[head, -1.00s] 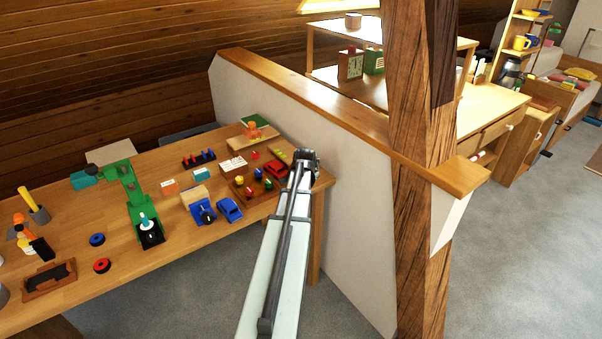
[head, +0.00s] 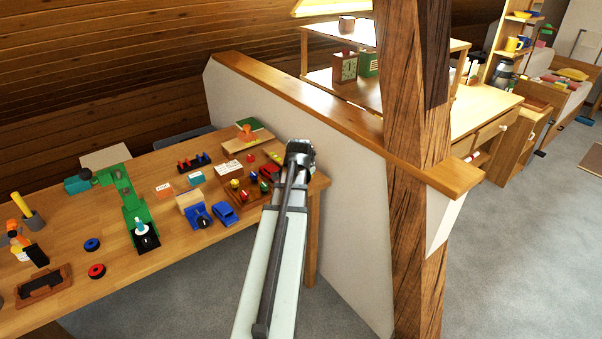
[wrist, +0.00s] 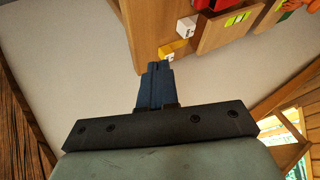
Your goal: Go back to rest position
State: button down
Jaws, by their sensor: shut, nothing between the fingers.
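My gripper (wrist: 155,85) shows in the wrist view with its dark blue-grey fingers together and nothing between them. It is in front of a pale wall surface, apart from any object. In the head view my arm reaches up from the bottom to the right end of the wooden workbench (head: 120,262). The arm's dark far end overlaps the bench corner and the white partition wall (head: 345,200). The fingers cannot be made out there.
A timber post (head: 415,180) stands to the right of my arm. Open grey floor (head: 520,250) lies beyond it.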

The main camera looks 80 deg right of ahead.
dwell(0.4)
jog(key=w+a+f+n+g+y, duration=0.1)
jog(key=w+a+f+n+y, duration=0.35)
jog(key=a+f, duration=0.75)
jog(key=w+a+f+n+y, duration=0.2)
jog(key=w+a+f+n, duration=0.4)
jog(key=w+a+f, duration=0.6)
jog(key=w+a+f+n+g+y, duration=0.1)
jog(key=w+a+f+n+y, duration=0.2)
jog(key=w+a+f+n, duration=0.85)
jog(key=s+a+f+n+g, duration=0.1)
jog(key=s+a+f+g, duration=0.1)
jog(key=a, duration=1)
jog(key=s+a+f+n+g+h, duration=0.1)
jog(key=s+a+f, duration=0.3)
jog(key=a, duration=0.8)
jog(key=s+a+f+n+g+h, duration=0.1)
jog(key=s+a, duration=0.5)
jog(key=a, duration=0.6)
jog(key=shift+a+f+n+g, duration=0.4)
jog(key=shift+f+g, duration=0.4)
jog(key=shift+f, duration=0.5)
